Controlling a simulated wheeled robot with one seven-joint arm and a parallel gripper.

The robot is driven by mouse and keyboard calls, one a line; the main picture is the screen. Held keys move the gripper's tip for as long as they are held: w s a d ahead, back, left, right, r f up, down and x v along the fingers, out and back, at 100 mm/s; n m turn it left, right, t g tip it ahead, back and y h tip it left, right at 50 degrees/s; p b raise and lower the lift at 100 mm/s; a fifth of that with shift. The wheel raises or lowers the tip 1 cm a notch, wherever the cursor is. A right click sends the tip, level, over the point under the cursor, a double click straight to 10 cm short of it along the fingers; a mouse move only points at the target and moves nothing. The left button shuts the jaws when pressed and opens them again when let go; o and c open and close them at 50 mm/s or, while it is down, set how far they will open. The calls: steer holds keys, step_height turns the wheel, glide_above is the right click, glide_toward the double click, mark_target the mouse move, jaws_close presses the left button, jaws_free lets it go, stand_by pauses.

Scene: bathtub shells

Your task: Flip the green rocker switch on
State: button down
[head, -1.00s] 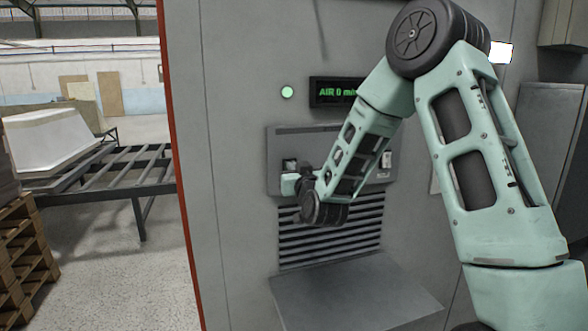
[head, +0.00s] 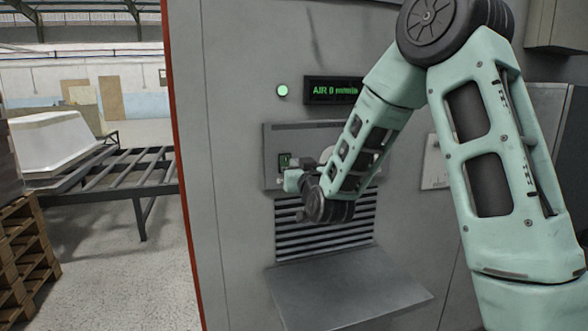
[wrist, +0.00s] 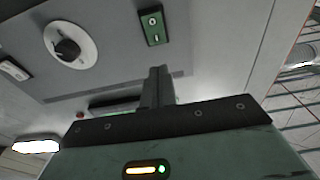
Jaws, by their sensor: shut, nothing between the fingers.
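The green rocker switch (head: 284,160) is at the left of the grey control panel (head: 270,140) in the head view. In the wrist view the switch (wrist: 152,26) shows a round mark and a bar mark in a dark frame. Which side is pressed in, I cannot tell. My gripper (head: 288,182) is just below the switch in the head view. In the wrist view its fingers (wrist: 157,82) are together and empty, apart from the switch in the picture. My arm hides the middle of the panel.
A round green lamp (head: 282,91) and a lit display (head: 332,90) reading "AIR 0" are above the panel. A dark knob (wrist: 67,49) on a white disc is beside the switch. Vents (head: 300,241) and a sloping shelf (head: 345,295) are below.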

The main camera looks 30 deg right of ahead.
steer(key=b+v, duration=0.1)
steer(key=v, duration=0.5)
steer(key=shift+s+r+b, duration=0.3)
steer(key=shift+s+r, duration=0.1)
steer(key=shift+r, duration=0.35)
steer(key=shift+a, duration=0.1)
steer(key=s+a+f+n+g+y, duration=0.2)
steer(key=s+a+f+g+y, duration=0.15)
steer(key=a, duration=0.45)
steer(key=s+a+f+n+g+y, duration=0.2)
steer(key=a+f+g, duration=0.15)
steer(key=a, duration=0.35)
steer(key=s+a+f+n+g+y, duration=0.25)
steer(key=a+f, duration=0.25)
steer(key=a, duration=0.3)
steer(key=s+a+f+n+g+h, duration=0.1)
steer(key=s+g, duration=0.3)
steer(key=s, duration=0.7)
steer(key=s+a+f+n+g+h, duration=0.1)
steer(key=s+g, duration=0.4)
steer(key=s, duration=0.7)
steer(key=shift+a+f+n, duration=0.65)
steer(key=shift+f+n, duration=0.2)
steer(key=shift+n, duration=0.3)
steer(key=shift+s+d, duration=0.1)
steer(key=shift+s, duration=0.05)
